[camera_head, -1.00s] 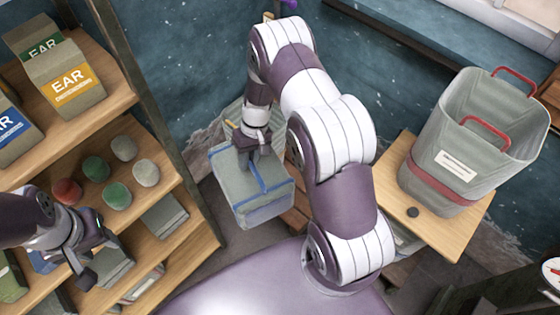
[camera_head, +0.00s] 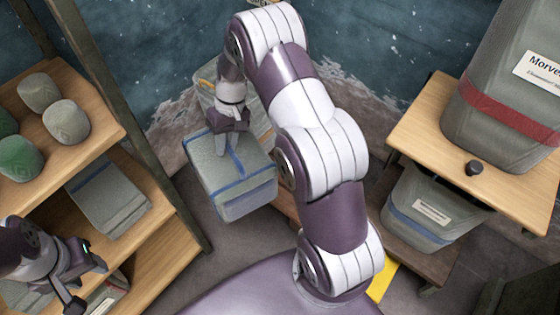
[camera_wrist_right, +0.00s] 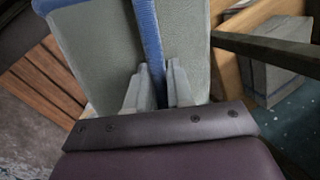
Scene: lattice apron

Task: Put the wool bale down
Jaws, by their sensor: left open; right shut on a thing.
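The wool bale (camera_head: 238,178) is a grey-green block with blue straps. It hangs from my right gripper (camera_head: 221,150), which is shut on the blue strap across its top. In the right wrist view the bale (camera_wrist_right: 95,55) fills the upper middle, and the fingers of the right gripper (camera_wrist_right: 160,88) close on the blue strap from both sides. The bale's underside is hidden, so I cannot tell whether it touches anything below. My left gripper (camera_head: 84,285) is open and empty in front of the shelf at the lower left.
A wooden shelf (camera_head: 185,240) at the left holds round wool balls (camera_head: 66,122) and a grey block (camera_head: 108,196). At the right a wooden table (camera_head: 432,115) carries a large grey bin (camera_head: 490,130). A second bin (camera_head: 425,215) stands beneath. Dark floor (camera_head: 195,285) shows between.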

